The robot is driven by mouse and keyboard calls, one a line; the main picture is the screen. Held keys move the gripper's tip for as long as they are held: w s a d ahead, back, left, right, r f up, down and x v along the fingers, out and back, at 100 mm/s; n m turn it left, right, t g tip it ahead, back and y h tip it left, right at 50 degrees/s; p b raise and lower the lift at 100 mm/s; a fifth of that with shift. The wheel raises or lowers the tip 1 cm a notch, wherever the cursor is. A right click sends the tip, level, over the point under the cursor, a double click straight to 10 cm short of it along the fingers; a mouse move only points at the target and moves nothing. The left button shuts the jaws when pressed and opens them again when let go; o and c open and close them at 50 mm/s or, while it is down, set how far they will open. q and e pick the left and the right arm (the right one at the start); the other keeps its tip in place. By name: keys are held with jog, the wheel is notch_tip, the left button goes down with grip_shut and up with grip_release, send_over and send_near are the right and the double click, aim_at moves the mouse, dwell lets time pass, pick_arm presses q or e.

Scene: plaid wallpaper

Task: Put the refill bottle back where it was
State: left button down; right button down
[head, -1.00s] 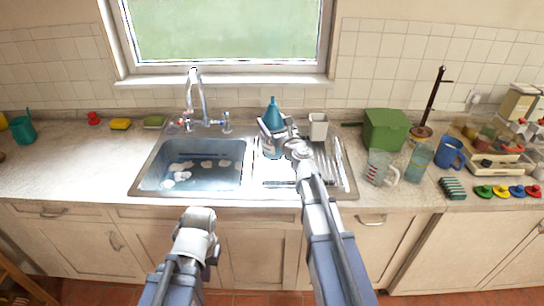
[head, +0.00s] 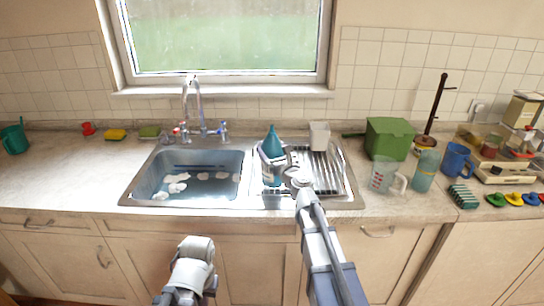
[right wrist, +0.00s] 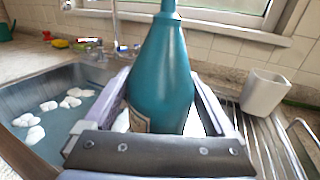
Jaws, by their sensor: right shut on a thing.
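The refill bottle is teal with a tapered neck (head: 272,143) and a pale label low on its body. It is upright at the left side of the draining board (head: 330,183), beside the sink basin. My right gripper (head: 272,156) is shut around it. In the right wrist view the bottle (right wrist: 160,80) stands between the two fingers (right wrist: 160,112), and the gripper bar hides its base. I cannot tell whether the base touches the board. Part of my left arm shows at the lower left of the head view, but its fingers do not.
A white cup (head: 320,136) stands behind and right of the bottle. The basin (head: 190,160) holds water and pale lumps, with the tap (head: 190,105) behind. A green box (head: 388,140), measuring jug (head: 382,177) and teal-green bottle (head: 426,170) stand right. The left counter is mostly clear.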

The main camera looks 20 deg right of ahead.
jog(key=shift+r, duration=0.1)
jog(key=shift+f, duration=0.25)
grip_release()
jog(key=shift+r, duration=0.1)
jog(key=shift+r, duration=0.1)
jog(key=shift+r, duration=0.15)
jog(key=s+d, duration=0.1)
jog(key=s, duration=1.1)
jog(key=shift+d, duration=0.2)
